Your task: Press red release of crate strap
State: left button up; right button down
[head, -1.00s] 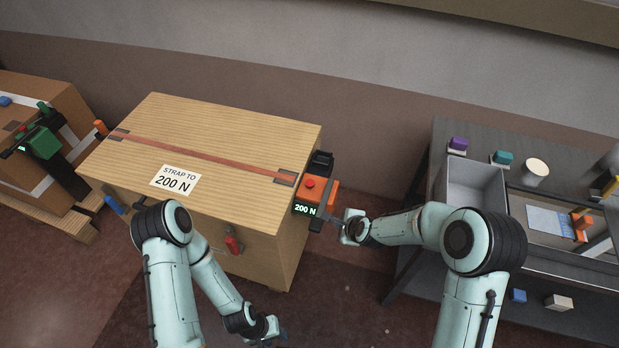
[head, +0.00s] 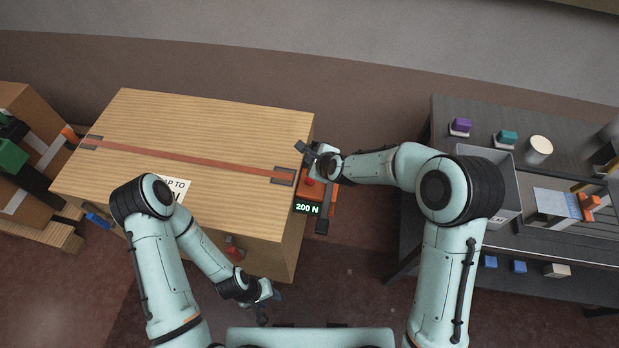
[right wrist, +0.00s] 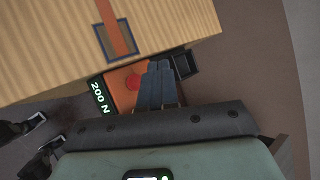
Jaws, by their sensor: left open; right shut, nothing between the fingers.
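The wooden crate (head: 215,125) has a red-brown strap (head: 200,162) across its top. At its right side sits an orange strap tool (head: 332,194) with a lit "200 N" display (head: 307,208). My right gripper (head: 303,149) is shut and empty above the tool. In the right wrist view its fingertips (right wrist: 159,65) lie just right of the red release; contact cannot be told. My left gripper (head: 270,305) is open, low before the crate.
A dark workbench (head: 450,118) at right carries a grey bin (head: 508,190), purple (head: 460,126) and teal (head: 507,137) items and a white cylinder (head: 540,149). At left, a carton on a pallet (head: 50,233) carries a green tool (head: 12,157). Floor between crate and bench is clear.

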jog(key=b, duration=0.4)
send_over(311, 183)
notch_tip(311, 183, down, 8)
jog(key=shift+f, duration=0.1)
pick_arm(q)
jog(key=s+f, duration=0.4)
jog(key=f, duration=0.1)
jog(key=shift+f+g, duration=0.3)
pick_arm(e)
jog(key=shift+w+f, duration=0.1)
jog(key=shift+f, duration=0.2)
dwell(0.9)
pick_arm(q)
jog(key=shift+s+f+b, duration=0.3)
jog(key=shift+f+b, duration=0.25)
jog(key=shift+b, duration=0.05)
pick_arm(e)
jog(key=shift+f, duration=0.4)
